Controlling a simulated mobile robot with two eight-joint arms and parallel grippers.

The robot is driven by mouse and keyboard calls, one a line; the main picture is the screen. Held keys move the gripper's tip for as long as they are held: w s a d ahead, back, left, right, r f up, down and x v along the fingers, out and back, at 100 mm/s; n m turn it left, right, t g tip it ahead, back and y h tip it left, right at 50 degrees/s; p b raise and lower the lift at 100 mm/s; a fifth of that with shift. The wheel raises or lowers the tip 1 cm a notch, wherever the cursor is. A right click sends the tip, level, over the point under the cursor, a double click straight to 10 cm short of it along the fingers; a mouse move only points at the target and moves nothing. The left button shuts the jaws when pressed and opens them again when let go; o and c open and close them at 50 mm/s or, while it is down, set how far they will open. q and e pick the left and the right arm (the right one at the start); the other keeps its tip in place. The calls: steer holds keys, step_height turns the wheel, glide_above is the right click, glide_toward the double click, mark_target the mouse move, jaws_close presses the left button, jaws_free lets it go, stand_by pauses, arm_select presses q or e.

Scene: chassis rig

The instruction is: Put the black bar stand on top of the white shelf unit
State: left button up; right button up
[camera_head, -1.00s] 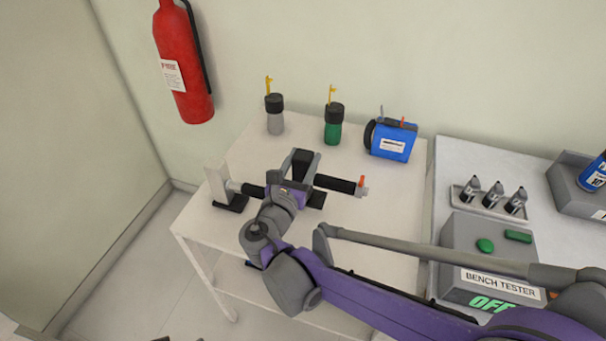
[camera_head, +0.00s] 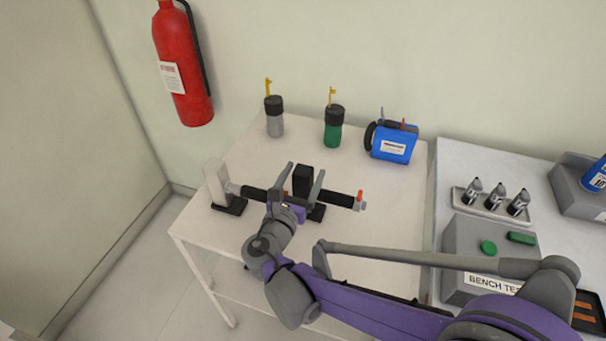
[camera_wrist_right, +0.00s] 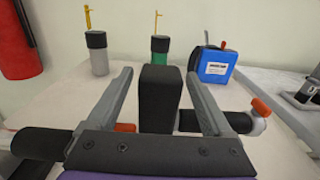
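The black bar stand (camera_head: 339,199) sits on top of the white shelf unit (camera_head: 385,230), near its front left. It has a horizontal black bar, an upright black block (camera_head: 303,179), dark feet, a pale upright at its left end and an orange tip at its right end. My right gripper (camera_head: 299,183) is open, with one finger on each side of the black block. In the right wrist view the block (camera_wrist_right: 160,98) stands between the spread fingers, with a gap on both sides. The gripper body hides part of the bar. My left gripper is not in view.
A grey bottle (camera_head: 275,122), a green bottle (camera_head: 333,130) and a blue canister (camera_head: 392,142) stand along the back of the shelf unit. A bench tester (camera_head: 475,250) and a tray of small bottles (camera_head: 492,203) are on the right. A fire extinguisher (camera_head: 183,70) hangs on the wall.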

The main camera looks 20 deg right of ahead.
steer(key=shift+r, duration=0.1)
steer(key=shift+s+a+r, duration=0.1)
steer(key=shift+s+a, duration=0.05)
steer(key=v, duration=1.1)
steer(key=shift+s+a, duration=0.15)
steer(key=shift+s, duration=0.1)
